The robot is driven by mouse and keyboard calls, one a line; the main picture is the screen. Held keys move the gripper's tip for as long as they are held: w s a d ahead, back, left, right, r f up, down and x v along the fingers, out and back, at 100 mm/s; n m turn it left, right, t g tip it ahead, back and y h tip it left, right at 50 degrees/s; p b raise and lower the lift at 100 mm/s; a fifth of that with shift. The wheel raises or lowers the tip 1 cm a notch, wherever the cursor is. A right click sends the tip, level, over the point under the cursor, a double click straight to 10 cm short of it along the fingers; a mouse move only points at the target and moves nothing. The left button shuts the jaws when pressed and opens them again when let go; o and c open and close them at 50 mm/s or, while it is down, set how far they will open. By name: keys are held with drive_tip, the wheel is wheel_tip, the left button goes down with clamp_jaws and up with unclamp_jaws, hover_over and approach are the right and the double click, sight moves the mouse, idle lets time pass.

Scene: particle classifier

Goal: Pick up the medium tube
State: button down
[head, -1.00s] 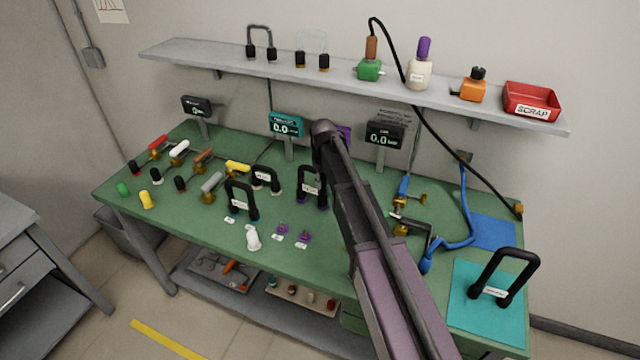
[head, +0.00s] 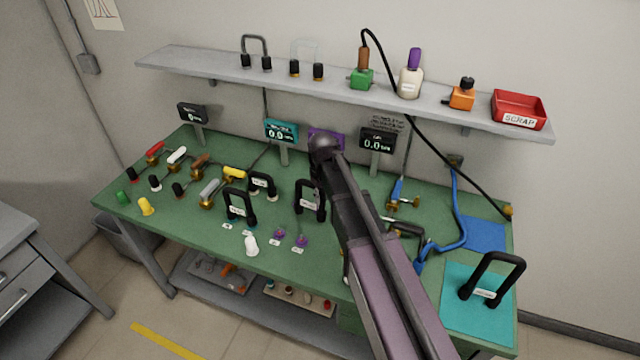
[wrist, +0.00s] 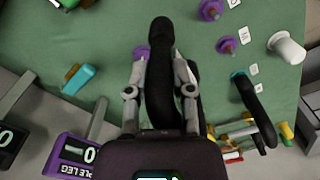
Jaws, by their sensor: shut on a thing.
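My gripper (wrist: 161,76) is shut on a black tube, the medium tube (wrist: 161,45), which stands out between the two fingers in the wrist view. In the head view this tube (head: 311,200) is an upside-down U with a white label, beside the end of my arm; my fingers are hidden there. I cannot tell whether its ends touch the bench. A similar U-shaped black tube (head: 238,207) stands to its left, with another (head: 262,184) behind that. A larger black tube (head: 490,279) stands on the teal mat (head: 455,318) at right.
Purple fittings (head: 301,241) and a white piece (head: 251,244) lie near the front of the green bench (head: 200,232). Display stands (head: 282,131) line the back. Coloured-handled valves (head: 210,190) crowd the left. A blue hose (head: 463,215) lies at right, under a shelf (head: 210,68).

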drive_tip(key=s+d, duration=0.1)
drive_tip(key=s, duration=0.6)
drive_tip(key=shift+s+r+p, duration=0.2)
drive_tip(key=shift+r+p, duration=0.1)
drive_tip(key=shift+r, duration=0.05)
drive_tip(key=shift+d+r, duration=0.1)
drive_tip(key=shift+r, duration=0.1)
drive_tip(key=shift+r+p, duration=2.1)
drive_tip(key=shift+p, duration=0.2)
drive_tip(key=shift+r, duration=0.15)
wheel_tip(320, 180, up, 3)
drive_tip(key=p, duration=0.3)
